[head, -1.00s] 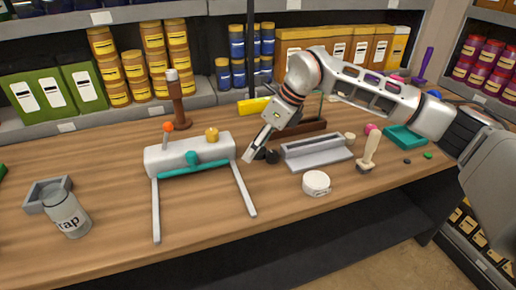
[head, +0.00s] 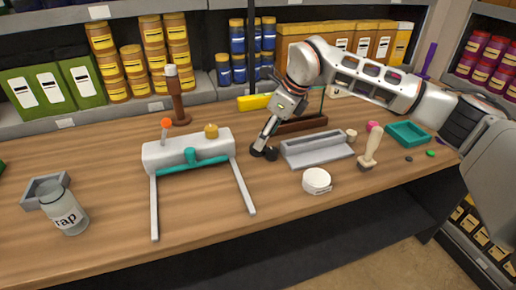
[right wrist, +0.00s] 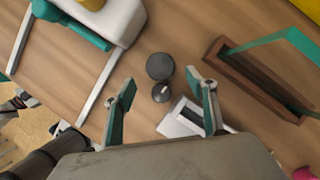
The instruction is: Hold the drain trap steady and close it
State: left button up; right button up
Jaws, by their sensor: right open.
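The drain trap appears to be the grey translucent jar (head: 66,212) with lettering ending in "rap", at the left of the bench. It stands tilted in the picture beside a grey square holder (head: 45,187). My right gripper (head: 264,143) is far to its right, above two small dark round pieces (head: 271,154). In the right wrist view the open fingers (right wrist: 160,77) have teal pads and nothing is gripped. The larger dark round piece (right wrist: 160,66) and the smaller one (right wrist: 161,92) lie in line with the gap. My left gripper is not in view.
A grey slotted block (head: 317,148), a white round piece (head: 317,180), a wooden-handled tool (head: 370,150) and a teal tray (head: 408,134) are right. The front bench is mostly clear.

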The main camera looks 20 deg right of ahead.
jog(key=x, duration=0.5)
jog(key=shift+w+a, duration=0.2)
jog(key=shift+w, duration=0.05)
jog(key=c, duration=0.8)
